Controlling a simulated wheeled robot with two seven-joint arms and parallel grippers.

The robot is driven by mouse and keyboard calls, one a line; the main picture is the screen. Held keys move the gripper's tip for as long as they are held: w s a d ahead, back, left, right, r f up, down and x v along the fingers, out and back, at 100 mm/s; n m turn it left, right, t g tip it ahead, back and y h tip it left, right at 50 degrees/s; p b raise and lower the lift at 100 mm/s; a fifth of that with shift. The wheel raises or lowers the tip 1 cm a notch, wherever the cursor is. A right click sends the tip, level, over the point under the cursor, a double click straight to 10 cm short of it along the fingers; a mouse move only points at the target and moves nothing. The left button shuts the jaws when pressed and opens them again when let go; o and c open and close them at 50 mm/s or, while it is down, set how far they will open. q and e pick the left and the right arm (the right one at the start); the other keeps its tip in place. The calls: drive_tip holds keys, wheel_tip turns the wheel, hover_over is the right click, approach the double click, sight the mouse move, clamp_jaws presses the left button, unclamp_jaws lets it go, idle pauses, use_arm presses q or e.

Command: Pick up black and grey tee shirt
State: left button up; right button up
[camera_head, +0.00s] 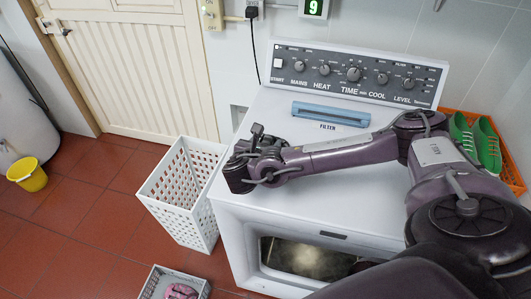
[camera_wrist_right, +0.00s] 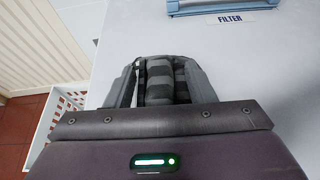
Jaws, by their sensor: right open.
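My right gripper (camera_head: 249,157) is open above the left part of the white machine's top (camera_head: 310,195), near its left edge. In the right wrist view the gripper (camera_wrist_right: 160,68) points toward the white top. A banded black and grey form (camera_wrist_right: 162,82) shows between its grey sides; I cannot tell whether this is cloth or part of the gripper. No tee shirt can be clearly made out in the head view. My left gripper is not in view.
A tall white perforated basket (camera_head: 182,205) stands left of the machine. A small grey basket (camera_head: 150,285) holding something pink is at the bottom. An orange crate (camera_head: 515,178) with green shoes (camera_head: 487,145) is at right. A yellow bucket (camera_head: 28,174) stands far left. A blue filter handle (camera_head: 331,113) is behind my arm.

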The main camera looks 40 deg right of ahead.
drive_tip(key=c, duration=1)
clamp_jaws()
drive_tip(key=shift+r, duration=0.15)
